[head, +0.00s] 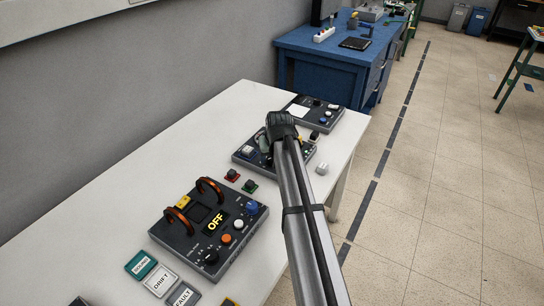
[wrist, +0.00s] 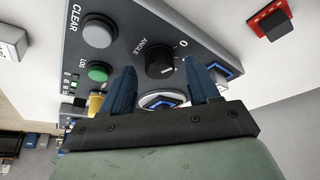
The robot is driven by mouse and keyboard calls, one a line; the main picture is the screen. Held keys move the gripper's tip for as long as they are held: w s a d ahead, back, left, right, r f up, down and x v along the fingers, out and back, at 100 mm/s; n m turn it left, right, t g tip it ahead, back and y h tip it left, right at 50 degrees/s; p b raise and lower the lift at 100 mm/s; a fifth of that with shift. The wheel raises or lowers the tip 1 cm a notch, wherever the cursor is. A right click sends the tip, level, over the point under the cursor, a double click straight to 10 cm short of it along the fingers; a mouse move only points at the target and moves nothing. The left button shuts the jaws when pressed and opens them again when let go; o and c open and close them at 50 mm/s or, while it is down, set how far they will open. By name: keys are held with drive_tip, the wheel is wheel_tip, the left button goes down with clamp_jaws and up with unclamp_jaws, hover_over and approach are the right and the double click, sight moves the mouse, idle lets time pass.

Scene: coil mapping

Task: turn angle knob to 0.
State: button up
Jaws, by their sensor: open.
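The angle knob (wrist: 161,58) is a black round dial on a dark panel (wrist: 128,22) in the wrist view, with the word ANGLE beside it and a 0 mark at its upper right. The exact direction of its pointer is hard to tell. My gripper (wrist: 158,70) is open, its two blue fingers apart, one on either side of the knob's near edge. I cannot tell whether they touch it. In the head view my gripper (head: 282,128) is over the middle panel (head: 243,157) and hides the knob.
A red-based block (wrist: 270,20) lies beside the panel. A coil panel reading OFF (head: 182,245) stands nearer on the white table (head: 120,180); another panel (head: 328,116) is behind.

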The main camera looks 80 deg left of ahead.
drive_tip(key=v, duration=1.3)
drive_tip(key=shift+d, duration=0.1)
